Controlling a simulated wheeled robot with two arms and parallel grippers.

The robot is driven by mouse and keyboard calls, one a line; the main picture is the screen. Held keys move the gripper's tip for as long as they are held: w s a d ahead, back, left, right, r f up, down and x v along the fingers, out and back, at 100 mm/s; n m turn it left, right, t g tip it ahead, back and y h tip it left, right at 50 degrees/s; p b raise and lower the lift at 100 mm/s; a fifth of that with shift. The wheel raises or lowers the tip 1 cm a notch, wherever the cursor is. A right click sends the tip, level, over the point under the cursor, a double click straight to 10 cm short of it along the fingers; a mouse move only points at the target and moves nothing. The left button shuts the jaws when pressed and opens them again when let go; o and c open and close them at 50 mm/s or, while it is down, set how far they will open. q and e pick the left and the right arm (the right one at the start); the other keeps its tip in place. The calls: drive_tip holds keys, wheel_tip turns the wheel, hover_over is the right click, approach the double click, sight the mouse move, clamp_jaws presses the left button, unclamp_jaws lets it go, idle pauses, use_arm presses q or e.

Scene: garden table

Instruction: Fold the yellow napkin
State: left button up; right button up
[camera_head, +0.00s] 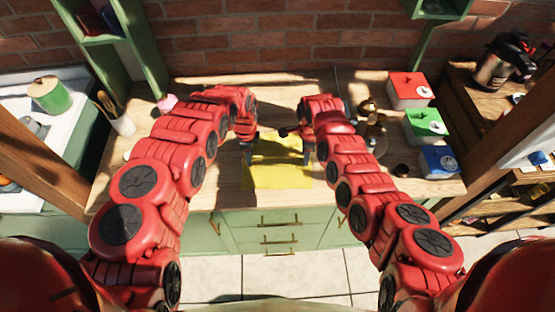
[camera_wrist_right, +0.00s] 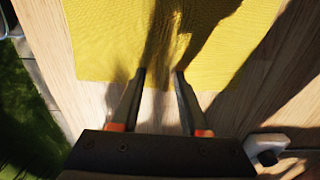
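The yellow napkin (camera_head: 278,176) lies spread on the wooden counter in the head view, close to its front edge. Its far part is partly hidden by my arms and their shadows. My left gripper (camera_head: 246,152) is at the napkin's left far corner; its fingers are too small to read. My right gripper (camera_head: 307,152) is at the right far side. In the right wrist view, the right gripper (camera_wrist_right: 161,74) has its two fingers apart, with tips over an edge of the napkin (camera_wrist_right: 110,40). Nothing is visibly held between them; contact with the cloth is unclear.
Red (camera_head: 409,90), green (camera_head: 425,125) and blue (camera_head: 439,161) boxes stand at the right of the counter (camera_head: 225,183). A brass-coloured item (camera_head: 368,112) is left of them. A utensil cup (camera_head: 123,124) and pink item (camera_head: 167,102) stand at the left. A brick wall closes the back.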

use_arm(q)
clamp_jaws()
use_arm(e)
clamp_jaws()
